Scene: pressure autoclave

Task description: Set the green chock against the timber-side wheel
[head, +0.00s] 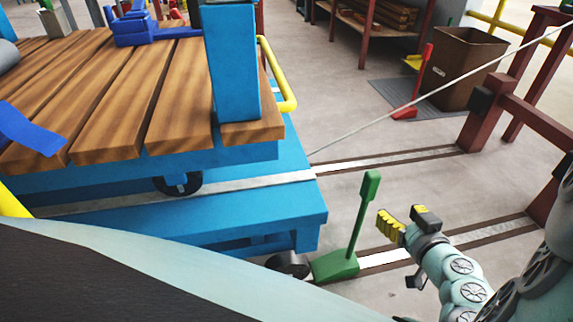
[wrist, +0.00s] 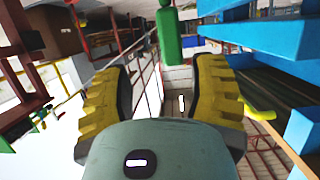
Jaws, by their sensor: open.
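The green chock (head: 338,266) stands at the rail beside the blue trolley's near corner, its tall handle (head: 365,208) upright and leaning slightly right. A dark wheel (head: 289,262) under the trolley is just left of the chock; I cannot tell whether they touch. Another dark wheel (head: 178,184) shows under the plank deck. My gripper (head: 406,219) is open and empty, right of the handle and apart from it. In the wrist view the green handle (wrist: 168,35) lies beyond the yellow fingers (wrist: 160,95), slightly right of the middle of the gap.
The blue trolley (head: 260,218) with its wooden deck (head: 140,95) fills the left. Rails (head: 490,231) run across the floor to a dark red frame (head: 530,125). A thin line (head: 440,93) stretches above the floor.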

